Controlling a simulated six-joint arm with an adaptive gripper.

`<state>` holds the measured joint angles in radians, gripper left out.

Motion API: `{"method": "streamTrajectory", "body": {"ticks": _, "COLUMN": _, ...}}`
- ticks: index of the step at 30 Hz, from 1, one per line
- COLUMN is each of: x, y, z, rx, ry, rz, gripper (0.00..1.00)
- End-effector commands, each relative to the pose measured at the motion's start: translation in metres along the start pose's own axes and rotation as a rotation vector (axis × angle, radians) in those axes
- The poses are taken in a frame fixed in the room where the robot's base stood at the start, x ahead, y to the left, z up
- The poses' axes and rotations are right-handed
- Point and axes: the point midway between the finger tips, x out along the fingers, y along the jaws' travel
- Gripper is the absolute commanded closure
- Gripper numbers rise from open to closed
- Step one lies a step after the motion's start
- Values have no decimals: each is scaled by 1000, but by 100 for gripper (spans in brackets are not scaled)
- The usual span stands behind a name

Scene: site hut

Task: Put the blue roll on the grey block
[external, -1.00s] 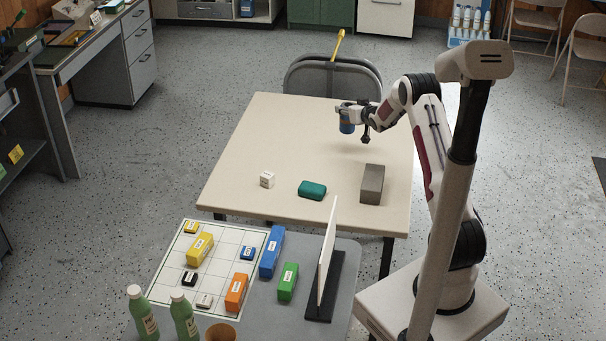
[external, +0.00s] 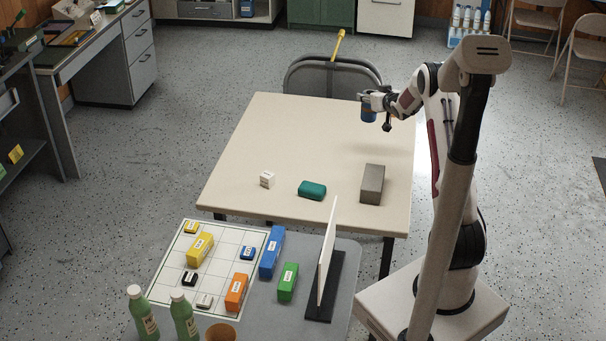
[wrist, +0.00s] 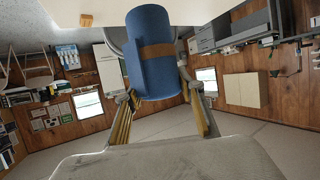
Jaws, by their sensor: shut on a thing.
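The blue roll (wrist: 145,60) has a brown band around it and is held between the fingers of my gripper (wrist: 155,95) in the wrist view. In the external view the blue roll (external: 368,114) hangs under my gripper (external: 372,104), above the far right part of the cream table. The grey block (external: 372,184) lies on the table's right side, nearer the camera than my gripper and apart from the roll. My gripper is shut on the roll.
A teal block (external: 312,190) and a small white block (external: 267,180) sit on the cream table (external: 270,130). A white upright panel (external: 327,255) stands on the nearer grey table, beside several coloured blocks. The table's middle is clear.

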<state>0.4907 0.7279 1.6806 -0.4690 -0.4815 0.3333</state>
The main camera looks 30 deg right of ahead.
Motion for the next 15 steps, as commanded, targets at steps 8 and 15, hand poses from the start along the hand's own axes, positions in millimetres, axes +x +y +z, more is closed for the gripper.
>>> {"method": "streamTrajectory", "body": {"ticks": 8, "x": -56, "y": 13, "z": 6, "rx": -11, "ry": -1, "rz": -25, "gripper": 86}}
{"method": "streamTrajectory", "body": {"ticks": 15, "x": -100, "y": 7, "z": 20, "rx": -27, "ry": 0, "rz": -67, "gripper": 86}}
